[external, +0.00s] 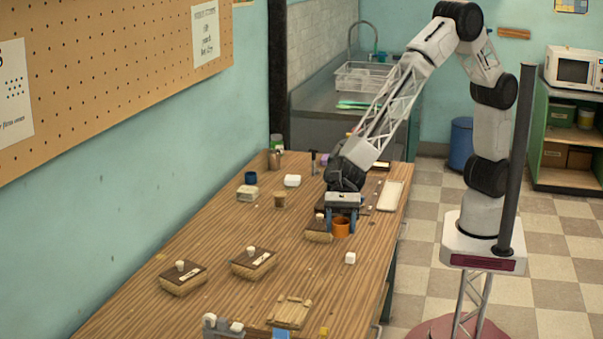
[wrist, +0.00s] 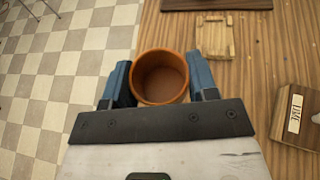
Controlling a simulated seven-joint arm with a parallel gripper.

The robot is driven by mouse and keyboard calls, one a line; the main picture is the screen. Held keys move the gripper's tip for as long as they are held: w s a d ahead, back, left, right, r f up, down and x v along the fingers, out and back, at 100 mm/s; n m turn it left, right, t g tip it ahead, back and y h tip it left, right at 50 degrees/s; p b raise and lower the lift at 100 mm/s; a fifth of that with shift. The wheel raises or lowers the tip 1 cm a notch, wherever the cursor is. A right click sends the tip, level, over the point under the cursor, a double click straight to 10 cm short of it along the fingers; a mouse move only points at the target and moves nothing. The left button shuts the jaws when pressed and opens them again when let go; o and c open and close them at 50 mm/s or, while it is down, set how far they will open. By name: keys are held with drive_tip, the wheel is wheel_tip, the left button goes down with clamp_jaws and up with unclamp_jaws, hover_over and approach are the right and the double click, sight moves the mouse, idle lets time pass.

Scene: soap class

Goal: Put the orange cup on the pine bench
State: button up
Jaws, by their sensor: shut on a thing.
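The orange cup (external: 341,228) is held between the two blue fingers of my gripper (external: 341,216), near the right side of the long wooden table. In the wrist view the cup (wrist: 160,76) is upright with its open mouth visible, and a blue finger of my gripper (wrist: 160,84) is on each side. I cannot tell whether its base touches the table. A small pale wooden slatted piece (external: 290,311), perhaps the pine bench, lies flat at the table's near end. It also shows in the wrist view (wrist: 214,37), beyond the cup.
A wooden soap block with a dark top (external: 318,236) sits just left of the cup. Two similar blocks (external: 254,262) (external: 183,279) are further left. A grey holder (external: 222,326) stands left of the slatted piece.

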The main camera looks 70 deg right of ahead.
drive_tip(key=s+a+n+g, duration=0.1)
drive_tip(key=s+a, duration=0.5)
drive_tip(key=s, duration=0.3)
drive_tip(key=f, duration=1.1)
drive_tip(key=shift+s+a, duration=0.3)
drive_tip(key=shift+a, duration=0.05)
hover_over(331, 332)
drive_tip(key=shift+f, duration=0.75)
drive_tip(key=shift+f, duration=1.75)
drive_tip(key=shift+f, duration=0.1)
